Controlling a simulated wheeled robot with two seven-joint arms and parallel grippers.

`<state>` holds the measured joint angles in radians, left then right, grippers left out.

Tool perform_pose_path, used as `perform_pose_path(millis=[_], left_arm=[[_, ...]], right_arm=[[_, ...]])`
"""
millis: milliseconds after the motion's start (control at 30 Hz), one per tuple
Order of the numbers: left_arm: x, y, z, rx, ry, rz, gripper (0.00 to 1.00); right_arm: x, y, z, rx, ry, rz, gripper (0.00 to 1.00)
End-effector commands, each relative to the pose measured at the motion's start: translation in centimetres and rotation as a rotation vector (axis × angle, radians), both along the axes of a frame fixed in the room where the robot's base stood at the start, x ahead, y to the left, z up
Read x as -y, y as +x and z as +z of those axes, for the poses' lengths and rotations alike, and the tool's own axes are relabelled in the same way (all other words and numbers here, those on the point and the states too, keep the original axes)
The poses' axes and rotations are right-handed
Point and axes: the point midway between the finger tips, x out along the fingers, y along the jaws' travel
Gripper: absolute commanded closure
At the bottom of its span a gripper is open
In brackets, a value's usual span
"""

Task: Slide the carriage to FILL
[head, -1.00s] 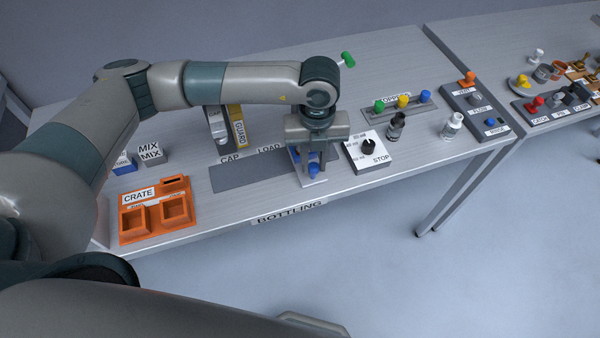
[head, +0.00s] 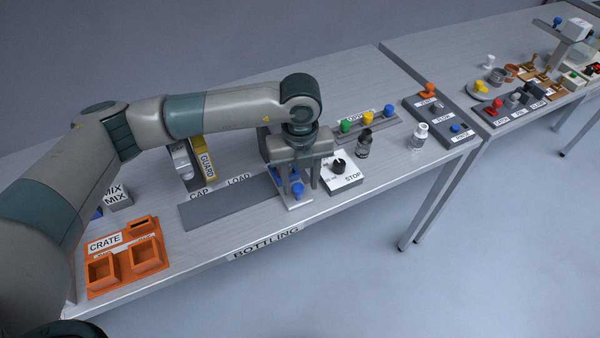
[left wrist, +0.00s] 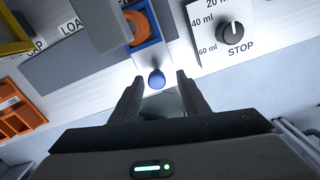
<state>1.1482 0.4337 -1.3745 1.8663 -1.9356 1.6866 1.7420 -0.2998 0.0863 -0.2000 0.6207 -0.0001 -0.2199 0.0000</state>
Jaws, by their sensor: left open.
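The carriage (head: 294,204) is a small pale base with blue sides, at the right end of the grey track (head: 225,205) marked CAP and LOAD. A blue knob (head: 297,188) stands at its front. In the left wrist view the carriage (left wrist: 155,35) holds an orange ring, and its knob (left wrist: 157,78) lies at the mouth of the jaws. My left gripper (left wrist: 159,82) is open, with its fingers either side of the knob and visibly apart from it. No FILL label is readable; my gripper hides the area behind the carriage. My right gripper is out of view.
A white dial box (head: 343,183) marked STOP stands close right of the carriage. A yellow GUARD (head: 203,160) stands behind the track. An orange crate (head: 125,256) is at the left.

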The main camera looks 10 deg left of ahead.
Motion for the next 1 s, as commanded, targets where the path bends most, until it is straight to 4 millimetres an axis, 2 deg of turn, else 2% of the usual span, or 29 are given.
perform_pose_path(millis=[167, 367, 700, 800, 1000], left_arm=[[0.0, 0.0, 0.6, 0.000, -0.001, -0.001, 0.58], [0.0, 0.1, 2.6, 0.003, -0.001, -0.001, 0.58], [0.1, 0.2, 9.1, 0.004, 0.000, -0.001, 0.58], [0.1, 0.2, 11.0, 0.004, 0.000, -0.001, 0.58], [0.2, 0.1, 14.6, 0.005, -0.001, -0.002, 0.58]], right_arm=[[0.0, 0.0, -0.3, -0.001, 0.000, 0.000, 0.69], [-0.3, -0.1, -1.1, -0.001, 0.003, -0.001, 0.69], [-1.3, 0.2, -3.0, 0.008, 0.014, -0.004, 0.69], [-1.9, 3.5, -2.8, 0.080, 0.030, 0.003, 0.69], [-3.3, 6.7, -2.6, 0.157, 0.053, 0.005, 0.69]])
